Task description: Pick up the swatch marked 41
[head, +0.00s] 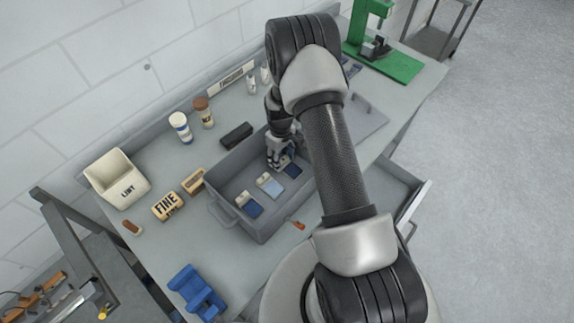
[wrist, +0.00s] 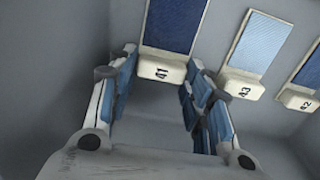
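The swatch marked 41 (wrist: 175,27) is a dark blue panel with a cream tab bearing the number, lying in the grey bin (head: 262,228). In the head view, its blue part (head: 292,171) shows beside my gripper (head: 280,160), which reaches down into the bin. In the wrist view, my gripper (wrist: 160,68) is open, with one finger on each side of the 41 tab. I cannot tell whether either finger touches the tab. Nothing is held.
A light blue swatch marked 43 (wrist: 265,48) lies just right of the fingers, and swatch 42 (wrist: 308,80) farther right. The bin walls stand close around. Outside are a black block (head: 236,134), a FINE block (head: 168,206) and a LINT box (head: 118,180).

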